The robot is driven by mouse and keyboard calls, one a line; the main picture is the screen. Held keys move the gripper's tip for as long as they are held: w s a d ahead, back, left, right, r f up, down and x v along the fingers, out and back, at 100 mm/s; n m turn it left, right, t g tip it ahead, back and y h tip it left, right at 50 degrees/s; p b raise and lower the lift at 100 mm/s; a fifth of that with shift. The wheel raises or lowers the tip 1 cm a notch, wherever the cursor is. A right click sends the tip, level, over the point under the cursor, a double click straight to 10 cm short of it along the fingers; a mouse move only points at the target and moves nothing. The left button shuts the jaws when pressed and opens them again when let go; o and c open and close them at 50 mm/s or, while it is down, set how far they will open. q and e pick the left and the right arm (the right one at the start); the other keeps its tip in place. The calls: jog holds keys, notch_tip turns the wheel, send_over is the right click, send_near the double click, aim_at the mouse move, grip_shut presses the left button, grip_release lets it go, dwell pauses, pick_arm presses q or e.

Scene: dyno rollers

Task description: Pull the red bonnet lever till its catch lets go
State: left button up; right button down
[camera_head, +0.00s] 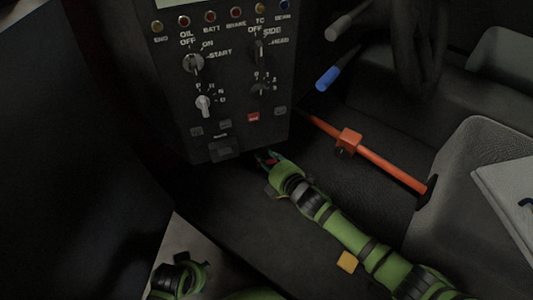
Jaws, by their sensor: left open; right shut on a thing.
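My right gripper (266,160) is at the lower right corner of the dark control panel, close to the floor. It is shut on a small red part, which I take for the red bonnet lever (272,162). The fingers and the panel edge hide most of this lever, and its catch does not show. My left gripper (196,266) is low in the picture, left of the middle, open and apart from the panel.
The control panel (225,85) carries several knobs and lamps. An orange-red bar (385,168) with a block slants across the right side. A blue-tipped stalk (327,78) sticks out above it. A yellow block (347,262) is beside my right arm. A grey seat (455,165) stands at right.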

jog(key=g+p, duration=0.1)
jog(key=p, duration=0.2)
jog(key=shift+s+r, duration=0.3)
pick_arm(q)
notch_tip(320, 180, down, 6)
jog(key=s, duration=0.2)
jog(key=shift+s+a+f, duration=0.15)
jog(key=shift+a+f, duration=0.1)
jog(key=shift+a, duration=0.05)
pick_arm(e)
jog(key=shift+f+h, duration=0.2)
jog(key=shift+h, duration=0.1)
jog(key=c, duration=0.9)
grip_release()
jog(key=shift+s+d, duration=0.15)
jog(key=shift+d, duration=0.05)
jog(key=shift+s+d+r, duration=0.15)
jog(key=shift+s+d, duration=0.05)
jog(key=shift+s, duration=0.05)
jog(key=v, duration=1.1)
jog(key=shift+a+r, duration=0.1)
jog(key=shift+r, duration=0.1)
